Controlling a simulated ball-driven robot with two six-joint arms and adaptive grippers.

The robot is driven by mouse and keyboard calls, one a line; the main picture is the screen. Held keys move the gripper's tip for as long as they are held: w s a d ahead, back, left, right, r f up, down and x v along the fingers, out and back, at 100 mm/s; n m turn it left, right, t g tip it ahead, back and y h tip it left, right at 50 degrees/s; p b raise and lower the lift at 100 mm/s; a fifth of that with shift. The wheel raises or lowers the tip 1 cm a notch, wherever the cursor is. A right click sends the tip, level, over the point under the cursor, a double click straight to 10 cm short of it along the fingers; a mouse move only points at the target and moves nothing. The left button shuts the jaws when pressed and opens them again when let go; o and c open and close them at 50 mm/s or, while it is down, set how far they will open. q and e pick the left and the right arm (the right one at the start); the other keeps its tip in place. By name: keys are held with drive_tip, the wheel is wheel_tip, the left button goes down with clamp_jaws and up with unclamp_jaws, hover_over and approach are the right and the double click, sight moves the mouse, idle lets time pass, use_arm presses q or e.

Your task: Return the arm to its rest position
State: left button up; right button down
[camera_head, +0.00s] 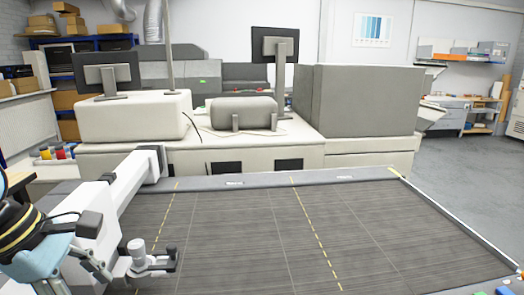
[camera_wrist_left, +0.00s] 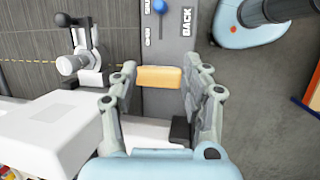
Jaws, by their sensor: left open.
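My left arm (camera_head: 45,245) comes in at the lower left of the head view, beside the white machine beam. My left gripper (camera_wrist_left: 161,80) is open in the left wrist view, its two grey fingers spread apart. An orange block (camera_wrist_left: 158,77) shows in the gap between the fingers, in front of a grey control panel (camera_wrist_left: 160,50). I cannot tell whether the fingers touch it. Nothing is visibly gripped. My right gripper is in neither view.
The white beam (camera_head: 120,200) reaches over the dark slatted table (camera_head: 240,230). A black-knobbed fitting (camera_head: 150,258) sits on it, close to my left arm; it also shows in the left wrist view (camera_wrist_left: 80,55). The panel carries a blue knob (camera_wrist_left: 159,6) and the word BACK. The table's middle is clear.

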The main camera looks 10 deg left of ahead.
use_arm(q)
drive_tip(key=s+d+f+m+y, duration=0.1)
drive_tip(key=s+f+m+y, duration=0.1)
drive_tip(key=s+m, duration=0.7)
drive_tip(key=s+d+f+m+y, duration=0.15)
drive_tip(key=s+m, duration=0.35)
drive_tip(key=m, duration=0.7)
wheel_tip(320, 180, down, 37)
drive_tip(key=a+b, duration=0.3)
drive_tip(key=b, duration=0.9)
drive_tip(key=s+f+b, duration=0.4)
drive_tip(key=s+f, duration=0.2)
drive_tip(key=f, duration=0.4)
drive_tip(key=s+f+g+b, duration=0.1)
drive_tip(key=s+f+b, duration=0.3)
drive_tip(key=s+f, duration=0.3)
drive_tip(key=s+a+f+b, duration=0.1)
drive_tip(key=s+f+b, duration=0.3)
drive_tip(key=f, duration=0.9)
drive_tip(key=s, duration=0.3)
drive_tip(key=shift+f+g, duration=0.15)
drive_tip(key=shift+g, duration=0.25)
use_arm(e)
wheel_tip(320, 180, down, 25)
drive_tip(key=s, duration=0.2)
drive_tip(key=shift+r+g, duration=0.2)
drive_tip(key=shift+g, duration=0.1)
